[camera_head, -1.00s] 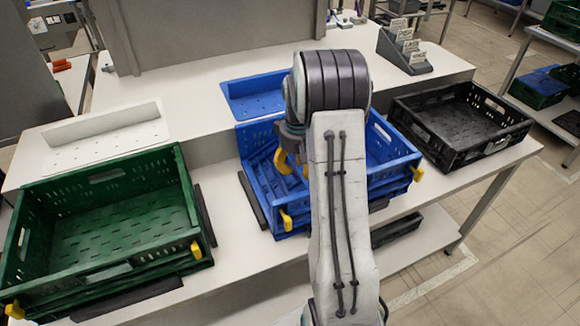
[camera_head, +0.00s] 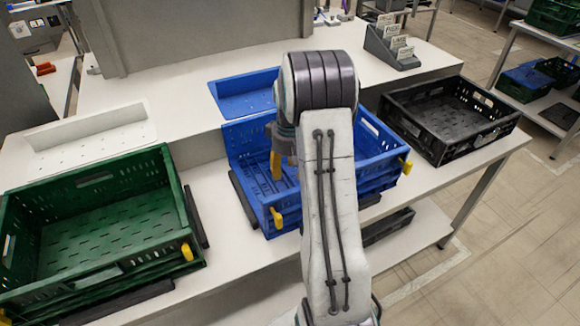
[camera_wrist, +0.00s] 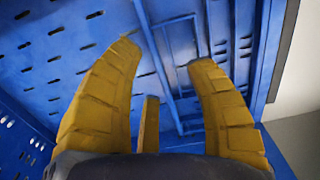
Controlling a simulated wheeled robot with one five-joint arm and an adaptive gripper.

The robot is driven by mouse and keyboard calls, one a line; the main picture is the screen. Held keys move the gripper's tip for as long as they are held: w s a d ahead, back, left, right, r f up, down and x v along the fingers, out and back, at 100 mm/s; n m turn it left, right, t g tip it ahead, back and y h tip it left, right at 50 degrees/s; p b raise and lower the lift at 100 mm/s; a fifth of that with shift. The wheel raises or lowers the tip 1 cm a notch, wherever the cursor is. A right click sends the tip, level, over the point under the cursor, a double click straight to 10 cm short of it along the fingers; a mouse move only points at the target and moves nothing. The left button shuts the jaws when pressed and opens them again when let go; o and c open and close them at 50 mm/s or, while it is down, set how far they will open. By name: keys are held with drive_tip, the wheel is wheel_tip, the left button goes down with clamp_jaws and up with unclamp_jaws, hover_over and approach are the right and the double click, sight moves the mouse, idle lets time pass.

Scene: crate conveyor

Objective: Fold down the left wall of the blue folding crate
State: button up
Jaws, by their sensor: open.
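The blue folding crate (camera_head: 340,200) stands on the bench. Its back and right walls are up, and yellow latches show at its front corners. Its left side looks open in the head view. The left wall (camera_wrist: 177,55) appears as a ribbed panel folded inward, low over the slotted floor; whether it lies fully flat I cannot tell. My gripper (camera_head: 277,165) is inside the crate at the left, pointing down. In the wrist view its yellow fingers (camera_wrist: 163,58) are apart with nothing between the tips, above the panel. My arm hides the crate's middle.
A green crate (camera_head: 185,205) stands at the left and a black crate (camera_head: 462,152) at the right. A dark bar (camera_head: 243,198) lies beside the blue crate's left edge. Blue (camera_head: 232,103) and white (camera_head: 88,142) perforated trays sit behind. The space above the crates is open.

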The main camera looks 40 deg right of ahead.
wheel_tip(320, 180, up, 12)
idle(0.6)
idle(0.8)
